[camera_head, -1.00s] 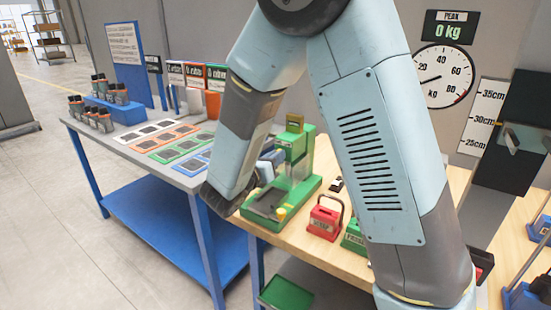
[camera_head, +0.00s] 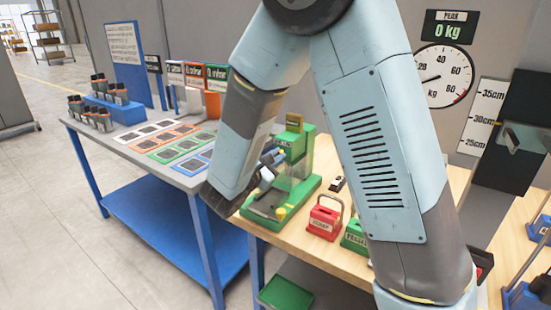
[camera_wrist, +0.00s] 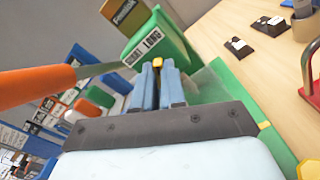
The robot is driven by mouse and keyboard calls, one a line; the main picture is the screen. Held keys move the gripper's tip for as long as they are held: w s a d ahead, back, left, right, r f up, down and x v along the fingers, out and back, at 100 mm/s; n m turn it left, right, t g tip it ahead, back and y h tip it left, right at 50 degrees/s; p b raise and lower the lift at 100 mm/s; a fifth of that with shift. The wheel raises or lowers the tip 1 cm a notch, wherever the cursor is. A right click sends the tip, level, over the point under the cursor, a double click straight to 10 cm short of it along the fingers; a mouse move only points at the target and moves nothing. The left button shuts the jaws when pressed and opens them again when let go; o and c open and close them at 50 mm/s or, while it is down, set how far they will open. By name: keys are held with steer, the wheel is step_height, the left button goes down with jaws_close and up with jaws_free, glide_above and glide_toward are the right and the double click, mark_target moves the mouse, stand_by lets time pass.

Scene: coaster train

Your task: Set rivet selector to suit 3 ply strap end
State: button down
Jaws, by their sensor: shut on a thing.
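The green rivet machine (camera_head: 298,149) stands on the wooden bench in the head view, its clear guard at the right side. In the wrist view its green upper body (camera_wrist: 165,42) carries a white label that seems to end in "LONG". My gripper (camera_head: 274,158) is at the machine's left side, partly hidden by my forearm. In the wrist view my gripper (camera_wrist: 158,72) has its blue fingers close together on a small yellow selector knob (camera_wrist: 157,62), just below the label. Only the knob's tip shows, so its setting cannot be read.
An orange-handled lever (camera_wrist: 38,86) reaches in from the left, close to my fingers. A red block with a handle (camera_head: 324,221) and a green one (camera_head: 354,237) stand right of the machine. Coloured mats (camera_head: 175,141) lie on the grey table to the left.

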steer(key=shift+f+m, duration=0.15)
steer(key=shift+m, duration=0.25)
steer(key=c, duration=1.2)
jaws_free()
steer(key=shift+s, duration=0.1)
steer(key=v, duration=1.3)
steer(key=shift+s+a, duration=0.2)
steer(key=shift+s, duration=0.05)
